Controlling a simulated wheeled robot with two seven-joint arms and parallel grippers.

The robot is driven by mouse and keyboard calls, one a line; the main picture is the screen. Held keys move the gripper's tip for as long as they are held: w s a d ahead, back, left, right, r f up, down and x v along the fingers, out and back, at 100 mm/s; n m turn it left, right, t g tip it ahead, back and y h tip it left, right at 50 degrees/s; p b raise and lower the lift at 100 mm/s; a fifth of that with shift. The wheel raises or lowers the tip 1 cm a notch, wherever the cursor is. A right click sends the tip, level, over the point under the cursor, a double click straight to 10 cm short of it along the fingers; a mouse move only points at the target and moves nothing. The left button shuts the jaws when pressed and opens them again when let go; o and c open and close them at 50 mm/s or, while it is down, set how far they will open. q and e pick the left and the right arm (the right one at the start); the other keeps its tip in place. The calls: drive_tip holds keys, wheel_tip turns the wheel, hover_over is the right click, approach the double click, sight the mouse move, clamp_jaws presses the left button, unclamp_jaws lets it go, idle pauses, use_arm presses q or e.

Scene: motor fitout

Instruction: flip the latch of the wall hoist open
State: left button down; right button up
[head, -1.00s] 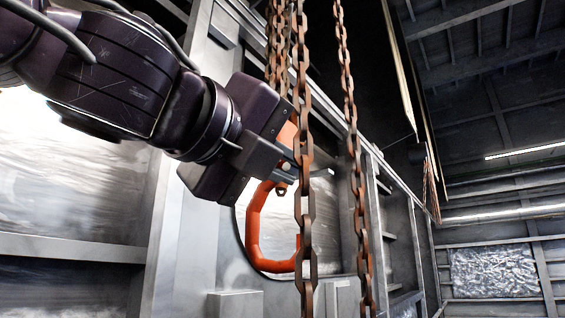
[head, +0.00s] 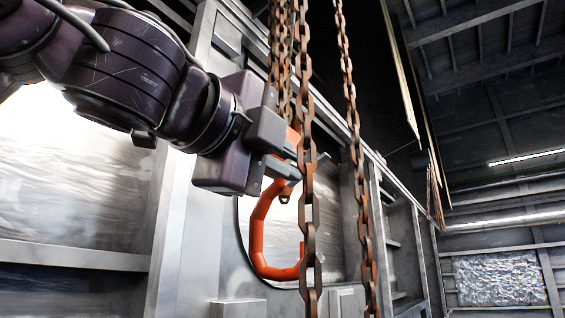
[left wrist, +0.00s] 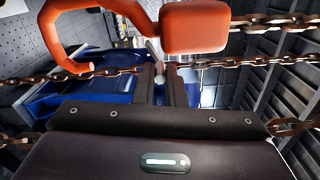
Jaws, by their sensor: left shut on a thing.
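The wall hoist has an orange block (left wrist: 195,27) and an orange hook (head: 257,230) hanging open below it. In the left wrist view the hook (left wrist: 60,35) curves at upper left, beside the block. My left gripper (head: 292,172) is at the hoist just above the hook, its fingertips partly behind a rusty chain in the head view. In the left wrist view my left gripper (left wrist: 160,72) is shut on a small grey lever, the latch (left wrist: 154,50), which sticks up between the fingers next to the block. Most of the latch is hidden in the head view. My right gripper is out of view.
Rusty chains (head: 359,180) hang close in front of and beside my left gripper. A grey metal wall frame (head: 190,230) with ledges stands behind the hoist. In the left wrist view a blue object (left wrist: 110,70) lies beyond the fingers.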

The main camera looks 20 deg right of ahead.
use_arm(q)
drive_tip(key=shift+r+n, duration=0.25)
drive_tip(key=shift+n, duration=0.65)
drive_tip(key=shift+w, duration=0.1)
drive_tip(key=c, duration=1.6)
unclamp_jaws()
drive_tip(key=shift+o, duration=0.5)
drive_tip(key=shift+w+d, duration=0.15)
drive_tip(key=shift+d, duration=0.15)
drive_tip(key=shift+a, duration=0.1)
